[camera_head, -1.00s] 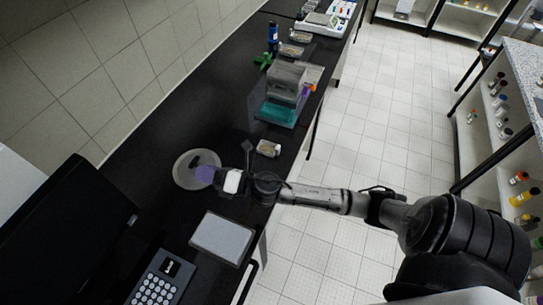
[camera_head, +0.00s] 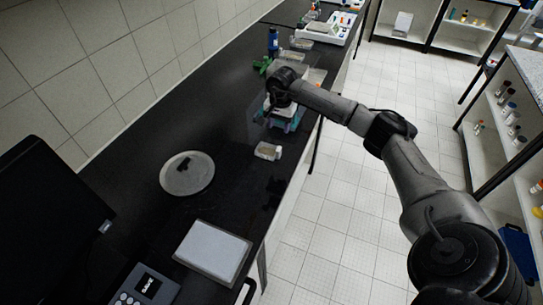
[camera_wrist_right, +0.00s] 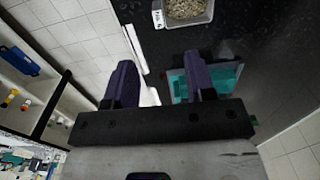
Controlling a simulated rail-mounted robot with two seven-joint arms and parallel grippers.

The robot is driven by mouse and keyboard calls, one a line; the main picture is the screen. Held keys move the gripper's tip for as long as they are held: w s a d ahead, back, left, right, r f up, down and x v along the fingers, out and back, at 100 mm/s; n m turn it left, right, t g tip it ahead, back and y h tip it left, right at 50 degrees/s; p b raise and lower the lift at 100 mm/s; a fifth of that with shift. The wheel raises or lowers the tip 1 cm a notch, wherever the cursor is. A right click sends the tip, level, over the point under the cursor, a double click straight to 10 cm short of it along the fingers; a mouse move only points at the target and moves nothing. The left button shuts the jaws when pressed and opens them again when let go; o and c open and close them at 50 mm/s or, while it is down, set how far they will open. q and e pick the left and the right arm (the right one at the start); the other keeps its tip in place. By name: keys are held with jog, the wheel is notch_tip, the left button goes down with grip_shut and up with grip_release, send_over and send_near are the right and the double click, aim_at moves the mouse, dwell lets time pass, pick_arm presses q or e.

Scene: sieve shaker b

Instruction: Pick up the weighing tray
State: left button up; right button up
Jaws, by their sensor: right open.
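A small grey tray of coarse grains (camera_head: 268,151) with a white label sits on the black bench, apart from my right gripper. It shows at the top edge of the right wrist view (camera_wrist_right: 185,12), partly cut off. Similar trays lie farther back (camera_head: 301,43); I cannot tell for certain which is the weighing tray. My right gripper (camera_wrist_right: 162,78) is open, its two dark purple fingers apart with nothing held between them. It hangs over or beside a teal-based device (camera_head: 287,116), which the wrist partly hides. My left gripper is not in view.
A white-topped scale (camera_head: 213,249) and a keypad unit (camera_head: 148,287) stand in front, a dark monitor (camera_head: 45,215) at left. A blue bottle (camera_head: 273,40) stands farther back.

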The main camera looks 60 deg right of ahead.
send_over(279, 149)
notch_tip(279, 149, down, 7)
jog(key=shift+s+d+f, duration=0.1)
jog(key=shift+s+f, duration=0.05)
jog(key=shift+f, duration=0.05)
jog(key=shift+w+a+f, duration=0.1)
jog(key=shift+w+f, duration=0.05)
jog(key=shift+f, duration=1.15)
jog(key=shift+w+a+f, duration=0.1)
jog(key=shift+f, duration=1.15)
jog(key=shift+d+f, duration=0.1)
jog(key=shift+f, duration=0.35)
jog(key=shift+c, duration=0.2)
grip_shut()
